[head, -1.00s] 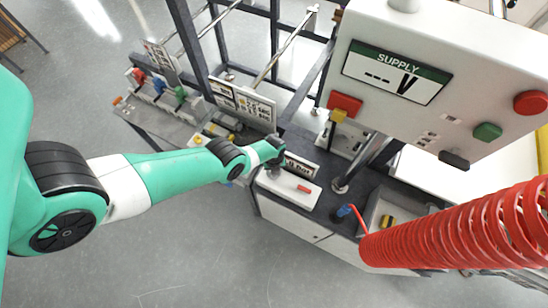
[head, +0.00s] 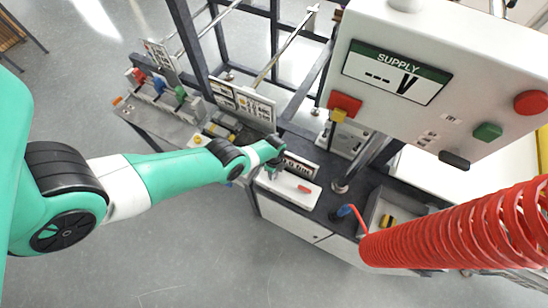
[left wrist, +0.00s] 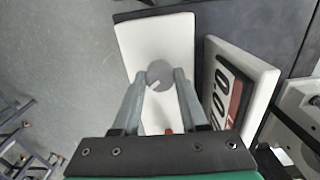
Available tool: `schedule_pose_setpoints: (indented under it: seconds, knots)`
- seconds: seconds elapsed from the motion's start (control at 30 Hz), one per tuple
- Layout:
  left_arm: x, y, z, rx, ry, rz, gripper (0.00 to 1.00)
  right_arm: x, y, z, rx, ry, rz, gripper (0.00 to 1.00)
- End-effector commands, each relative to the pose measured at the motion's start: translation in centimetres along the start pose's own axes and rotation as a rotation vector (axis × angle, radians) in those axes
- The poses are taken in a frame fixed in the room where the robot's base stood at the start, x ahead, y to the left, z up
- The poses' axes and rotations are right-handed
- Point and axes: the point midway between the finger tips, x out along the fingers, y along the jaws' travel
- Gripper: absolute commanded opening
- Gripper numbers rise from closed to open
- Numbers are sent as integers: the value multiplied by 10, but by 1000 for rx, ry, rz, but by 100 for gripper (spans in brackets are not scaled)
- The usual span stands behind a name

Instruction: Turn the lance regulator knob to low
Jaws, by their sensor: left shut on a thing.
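The regulator knob (left wrist: 172,74) is a grey disc with a short white mark near its lower left edge in the left wrist view. It sits on top of a white box (left wrist: 148,42), which also shows in the head view (head: 292,196). My left gripper (left wrist: 169,76) is shut on the knob, one finger on each side. In the head view my left gripper (head: 272,168) is over the left end of the box and hides most of the knob. A small display sign (head: 300,165) stands behind the box. My right gripper is not in view.
The supply panel (head: 440,85) hangs at the upper right, and a red coiled hose (head: 460,228) crosses the lower right. Signs (head: 243,103) and coloured valves (head: 158,84) stand left of the box. The floor in front is clear.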

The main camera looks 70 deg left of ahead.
Motion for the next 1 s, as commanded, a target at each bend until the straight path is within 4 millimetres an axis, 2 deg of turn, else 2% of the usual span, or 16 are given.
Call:
schedule_pose_setpoints:
  seconds: [1.0]
  knots:
    - [1,0,0,-964,0,-1,0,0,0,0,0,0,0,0]
